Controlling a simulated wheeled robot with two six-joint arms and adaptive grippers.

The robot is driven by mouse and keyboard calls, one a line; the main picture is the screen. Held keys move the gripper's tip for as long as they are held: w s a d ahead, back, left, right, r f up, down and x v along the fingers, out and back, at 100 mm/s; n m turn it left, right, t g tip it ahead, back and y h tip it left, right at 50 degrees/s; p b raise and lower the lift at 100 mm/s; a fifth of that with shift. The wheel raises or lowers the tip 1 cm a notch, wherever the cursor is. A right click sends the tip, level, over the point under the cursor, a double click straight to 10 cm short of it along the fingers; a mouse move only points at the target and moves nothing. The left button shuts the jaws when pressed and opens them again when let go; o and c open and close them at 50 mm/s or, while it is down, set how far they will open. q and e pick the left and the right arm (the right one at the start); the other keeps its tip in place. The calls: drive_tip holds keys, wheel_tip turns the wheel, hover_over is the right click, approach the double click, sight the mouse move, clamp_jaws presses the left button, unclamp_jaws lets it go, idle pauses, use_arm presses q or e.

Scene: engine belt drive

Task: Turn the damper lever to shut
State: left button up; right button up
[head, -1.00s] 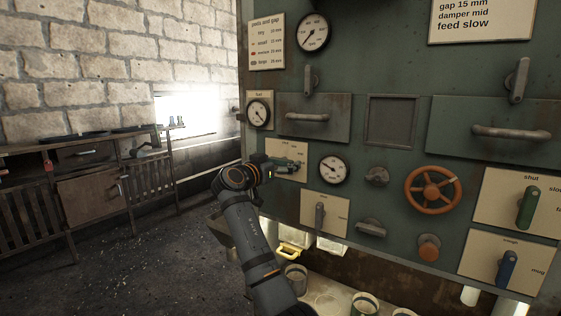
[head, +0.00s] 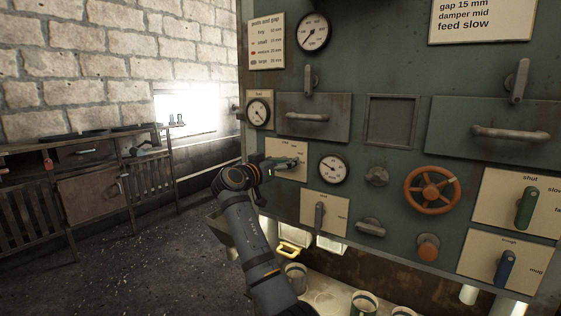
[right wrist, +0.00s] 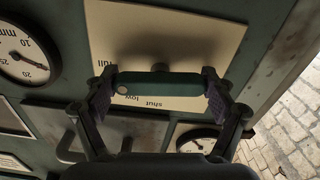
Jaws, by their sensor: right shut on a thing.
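The damper lever is a green handle (head: 287,161) on a cream plate (head: 287,174) on the machine's front, left of a round gauge. In the head view it lies roughly level. In the right wrist view the green handle (right wrist: 165,84) lies across the picture between my fingers, over the plate (right wrist: 195,45) with upside-down words "full", "low" and "shut". My right gripper (right wrist: 162,92) is shut on the handle, with one finger at each end. In the head view my right gripper (head: 272,164) partly hides the lever. My left gripper is not in view.
A grey lever (head: 319,215) on another plate sits just below right. An orange handwheel (head: 432,191), a green lever (head: 525,207) and a blue lever (head: 506,268) are further right. A drawer handle (head: 308,117) juts out above. A workbench (head: 85,170) stands left.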

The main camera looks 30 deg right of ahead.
drive_tip(key=n+p, duration=0.2)
drive_tip(key=n, duration=0.2)
drive_tip(key=shift+r, duration=0.15)
drive_tip(key=n+p, duration=0.2)
drive_tip(key=n, duration=0.2)
drive_tip(key=shift+p, duration=0.3)
drive_tip(key=n+p, duration=0.4)
drive_tip(key=n, duration=0.1)
drive_tip(key=shift+n+p, duration=1.35)
drive_tip(key=shift+n, duration=0.35)
drive_tip(key=o, duration=1)
drive_tip(key=shift+f, duration=0.2)
